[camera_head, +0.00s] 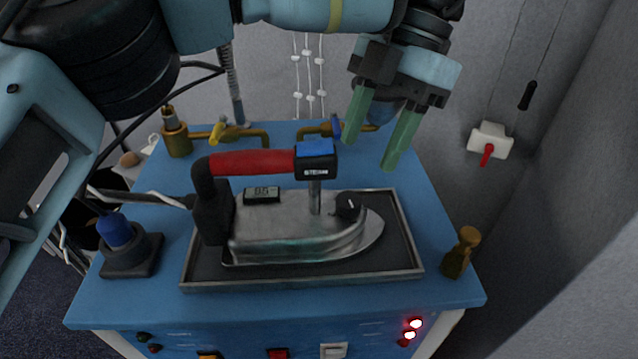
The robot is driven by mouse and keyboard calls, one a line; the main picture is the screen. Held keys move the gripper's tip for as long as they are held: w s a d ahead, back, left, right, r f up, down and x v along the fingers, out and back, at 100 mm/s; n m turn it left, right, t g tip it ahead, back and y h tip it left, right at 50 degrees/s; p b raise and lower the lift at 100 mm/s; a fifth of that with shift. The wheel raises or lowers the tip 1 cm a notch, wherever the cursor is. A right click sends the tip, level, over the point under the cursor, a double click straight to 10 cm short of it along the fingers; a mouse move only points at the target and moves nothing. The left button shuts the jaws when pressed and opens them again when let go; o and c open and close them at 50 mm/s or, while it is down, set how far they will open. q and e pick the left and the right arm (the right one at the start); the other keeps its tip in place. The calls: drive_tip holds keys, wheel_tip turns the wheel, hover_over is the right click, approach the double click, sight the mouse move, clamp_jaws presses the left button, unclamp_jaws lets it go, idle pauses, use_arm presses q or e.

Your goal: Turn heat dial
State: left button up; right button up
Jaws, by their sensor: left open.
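The heat dial (347,206) is a black round knob with a white mark, on top of the iron's silver body near its pointed right end. The steam iron (300,237) has a red handle (252,163), a blue steam button (315,147) and a small display (262,195) that seems to read 85. It rests on a dark framed tray (400,272). My left gripper (374,156) is open and empty, with its green fingers pointing down above and behind the dial, apart from it. My right gripper does not show.
The blue table (440,255) carries brass valves (176,136) along the back, a blue-topped black knob (115,231) at left and a brass peg (461,251) at right. A white switch with a red lever (489,142) hangs by the right wall.

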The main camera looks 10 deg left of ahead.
sight(348, 199)
use_arm(q)
drive_tip(key=shift+n, duration=0.7)
drive_tip(key=b+x, duration=0.1)
drive_tip(key=x, duration=0.5)
drive_tip(key=shift+a+f+b, duration=0.1)
drive_tip(key=shift+f+b, duration=0.15)
drive_tip(key=shift+b, duration=0.05)
drive_tip(key=shift+s+a+f, duration=0.1)
drive_tip(key=shift+s+f, duration=0.05)
drive_tip(key=shift+f, duration=0.3)
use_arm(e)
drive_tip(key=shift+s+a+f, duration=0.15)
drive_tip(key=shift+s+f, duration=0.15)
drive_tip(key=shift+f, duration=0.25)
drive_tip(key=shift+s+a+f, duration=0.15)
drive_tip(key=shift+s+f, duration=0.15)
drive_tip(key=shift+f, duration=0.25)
use_arm(q)
drive_tip(key=shift+c, duration=0.3)
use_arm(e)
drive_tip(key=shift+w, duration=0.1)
use_arm(q)
drive_tip(key=c, duration=0.9)
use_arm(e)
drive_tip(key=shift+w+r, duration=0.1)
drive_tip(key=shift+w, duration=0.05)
